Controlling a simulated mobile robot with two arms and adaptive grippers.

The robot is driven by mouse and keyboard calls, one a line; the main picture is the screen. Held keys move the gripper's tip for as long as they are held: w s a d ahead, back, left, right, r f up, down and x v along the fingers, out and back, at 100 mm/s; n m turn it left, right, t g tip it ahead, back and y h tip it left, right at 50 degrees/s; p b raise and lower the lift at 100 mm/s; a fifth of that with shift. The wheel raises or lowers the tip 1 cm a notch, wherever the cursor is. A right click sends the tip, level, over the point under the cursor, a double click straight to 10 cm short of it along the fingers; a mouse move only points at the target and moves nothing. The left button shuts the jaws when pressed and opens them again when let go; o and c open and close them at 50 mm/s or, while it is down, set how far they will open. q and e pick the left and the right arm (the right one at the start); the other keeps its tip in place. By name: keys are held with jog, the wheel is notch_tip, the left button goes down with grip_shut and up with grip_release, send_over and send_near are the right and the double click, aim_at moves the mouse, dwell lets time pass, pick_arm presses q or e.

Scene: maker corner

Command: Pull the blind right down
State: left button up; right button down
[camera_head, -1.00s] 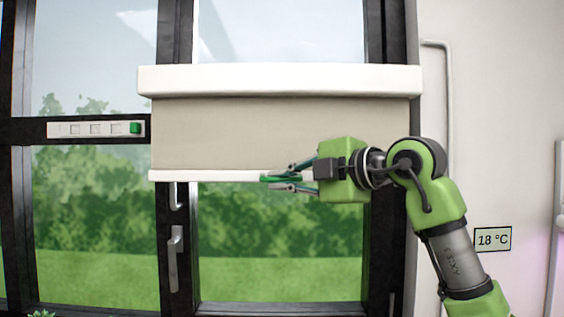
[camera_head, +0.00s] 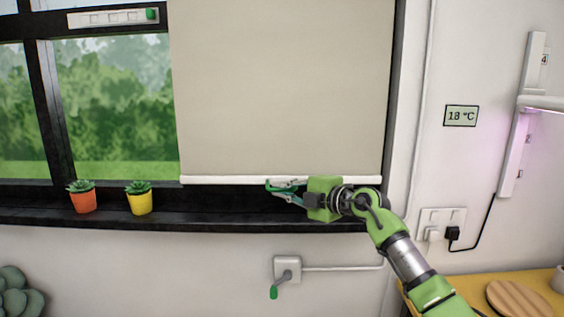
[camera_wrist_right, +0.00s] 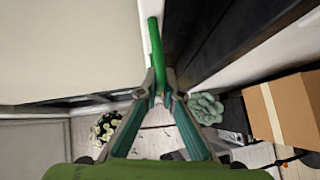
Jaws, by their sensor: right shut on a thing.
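The beige blind (camera_head: 280,90) hangs over the right window pane in the head view. Its white bottom bar (camera_head: 225,180) is level with the lower window frame, just above the dark sill. My right gripper (camera_head: 276,188) is at the bar, right of its middle, shut on a green handle (camera_wrist_right: 155,55). In the right wrist view the fingertips (camera_wrist_right: 160,92) close around the handle's end, with the blind's cloth (camera_wrist_right: 60,50) to the left. My left gripper is out of view.
The dark sill (camera_head: 240,219) holds a red pot (camera_head: 83,202) and a yellow pot (camera_head: 140,203) left of the blind. Below is a wall crank (camera_head: 286,271) with a green knob. A wooden table (camera_head: 465,290) stands at lower right. A cardboard box (camera_wrist_right: 285,108) shows in the wrist view.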

notch_tip(320, 180, down, 8)
jog(key=shift+f+b, duration=0.25)
jog(key=shift+b, duration=0.2)
jog(key=shift+f, duration=0.1)
jog(key=c, duration=2.2)
grip_release()
jog(key=shift+s, duration=0.1)
jog(key=v, duration=1.2)
